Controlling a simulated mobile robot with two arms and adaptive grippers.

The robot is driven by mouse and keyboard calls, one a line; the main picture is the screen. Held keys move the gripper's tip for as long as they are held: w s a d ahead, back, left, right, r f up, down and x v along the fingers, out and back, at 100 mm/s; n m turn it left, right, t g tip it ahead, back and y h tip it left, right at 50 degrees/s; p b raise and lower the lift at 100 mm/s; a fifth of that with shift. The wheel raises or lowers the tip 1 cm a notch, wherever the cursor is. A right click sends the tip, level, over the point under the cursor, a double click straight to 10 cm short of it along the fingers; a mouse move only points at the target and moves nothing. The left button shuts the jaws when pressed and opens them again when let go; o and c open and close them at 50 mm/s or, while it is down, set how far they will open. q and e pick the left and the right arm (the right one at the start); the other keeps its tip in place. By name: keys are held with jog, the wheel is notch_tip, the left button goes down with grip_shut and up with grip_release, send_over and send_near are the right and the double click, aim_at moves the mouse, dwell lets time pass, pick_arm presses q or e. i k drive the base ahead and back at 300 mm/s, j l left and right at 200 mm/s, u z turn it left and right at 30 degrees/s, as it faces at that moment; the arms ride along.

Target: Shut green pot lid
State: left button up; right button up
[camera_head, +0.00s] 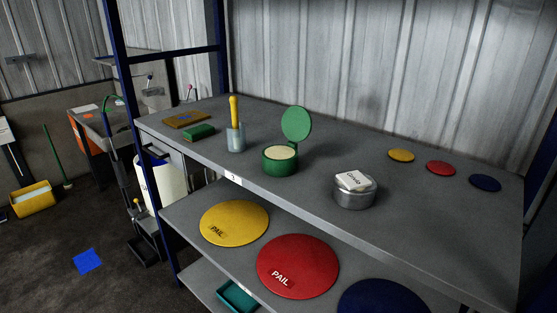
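The green pot (280,164) stands on the grey top shelf, near its front edge. Its round green lid (296,124) is open and stands nearly upright at the back of the pot. The pot's pale inside or contents (280,153) show from above. Neither my left nor my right gripper is in view.
A metal tin (355,192) with a white label is right of the pot. A grey cup (236,139) with a yellow handle and a green block (199,132) are left. Yellow (401,156), red (440,168) and blue (485,183) discs lie back right. Blue posts frame the shelf.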

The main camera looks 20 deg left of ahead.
aim_at(297, 121)
jog(key=z, duration=0.65)
jog(key=j+z, duration=0.8)
jog(key=j, duration=0.2)
jog(key=j+z, duration=0.35)
jog(key=k+j, duration=0.05)
jog(key=j, duration=0.05)
